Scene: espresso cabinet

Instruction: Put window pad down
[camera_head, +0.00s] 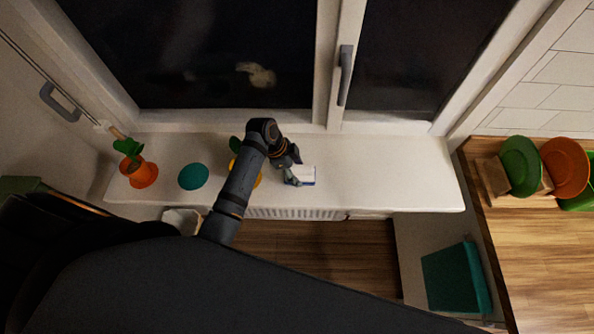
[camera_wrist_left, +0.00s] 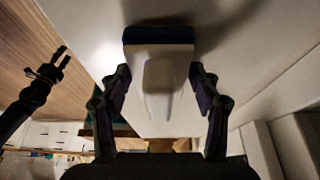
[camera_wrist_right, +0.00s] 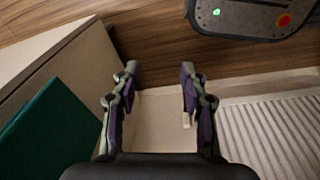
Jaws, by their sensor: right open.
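The window pad (camera_head: 306,173), white with a dark blue edge, is at the white windowsill (camera_head: 400,175), right of the yellow pot. In the left wrist view the pad (camera_wrist_left: 160,55) has its dark edge away from me and a raised white middle. My left gripper (camera_head: 292,176) is on it, its fingers (camera_wrist_left: 160,78) against both sides of the pad. I cannot tell whether the pad touches the sill. My right gripper (camera_wrist_right: 160,68) is open and empty, above the floor near the radiator; it is out of the head view.
An orange pot (camera_head: 141,175) with a plant, a teal round object (camera_head: 193,177) and a yellow pot (camera_head: 258,180), partly behind my arm, stand on the sill. The sill's right part is clear. A radiator (camera_wrist_right: 270,130) is below. Plates (camera_head: 520,167) stand in a rack on the right counter.

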